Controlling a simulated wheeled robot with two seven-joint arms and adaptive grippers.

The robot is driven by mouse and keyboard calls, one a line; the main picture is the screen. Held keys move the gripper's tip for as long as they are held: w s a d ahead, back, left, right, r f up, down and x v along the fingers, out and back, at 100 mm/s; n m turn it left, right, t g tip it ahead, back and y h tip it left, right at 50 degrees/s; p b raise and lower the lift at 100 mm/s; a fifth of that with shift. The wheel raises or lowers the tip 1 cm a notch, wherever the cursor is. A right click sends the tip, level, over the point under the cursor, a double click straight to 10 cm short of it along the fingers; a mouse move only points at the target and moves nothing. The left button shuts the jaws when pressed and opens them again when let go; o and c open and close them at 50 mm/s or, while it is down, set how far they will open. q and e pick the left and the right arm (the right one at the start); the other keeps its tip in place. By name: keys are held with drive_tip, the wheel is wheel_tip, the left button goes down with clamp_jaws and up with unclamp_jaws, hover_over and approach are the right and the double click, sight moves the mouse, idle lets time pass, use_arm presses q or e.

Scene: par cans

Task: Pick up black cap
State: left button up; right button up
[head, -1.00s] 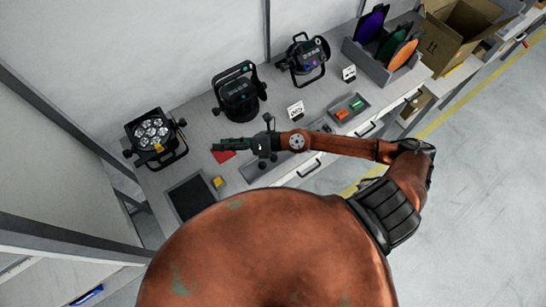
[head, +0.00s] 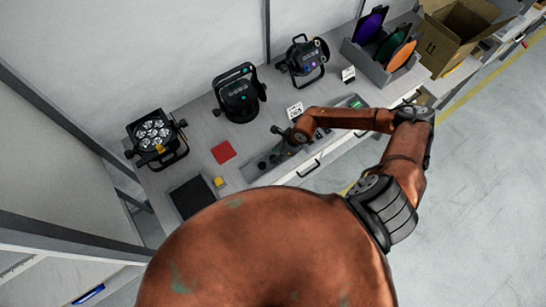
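My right gripper (head: 270,158) is over the long grey tray (head: 252,173) at the front of the bench, pointing down into or just above it. Its fingers are small and dark here, and I cannot tell whether they are open or shut. Small dark shapes show around the fingertips, but I cannot separate a black cap from the gripper. The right forearm hides part of the tray. My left gripper is not in view.
Three stage lamps stand along the back: one with lit-looking lenses (head: 154,133), one black (head: 239,94), one at right (head: 303,58). A red card (head: 223,152), black mat (head: 191,197) and yellow block (head: 219,182) lie left of the gripper. A filter rack (head: 378,63) stands at right.

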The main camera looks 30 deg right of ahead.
drive_tip(key=shift+w+a+f, duration=0.15)
drive_tip(key=shift+f, duration=0.45)
drive_tip(key=shift+c, duration=0.6)
drive_tip(key=c, duration=0.4)
drive_tip(key=shift+r, duration=0.1)
drive_tip(key=shift+r, duration=0.55)
drive_tip(key=s+r, duration=0.1)
drive_tip(key=r, duration=0.1)
drive_tip(key=s+d+r, duration=0.1)
drive_tip(key=r, duration=0.1)
drive_tip(key=s+r+b, duration=0.1)
drive_tip(key=r, duration=0.1)
drive_tip(key=shift+s+d+r, duration=0.2)
drive_tip(key=shift+s+d, duration=0.05)
drive_tip(key=shift+s, duration=0.15)
drive_tip(key=s+d+r+b, duration=0.1)
drive_tip(key=s+d+r, duration=0.2)
drive_tip(key=s, duration=0.6)
wheel_tip(320, 180, up, 2)
drive_tip(key=shift+s+r, duration=0.2)
drive_tip(key=shift+s, duration=0.05)
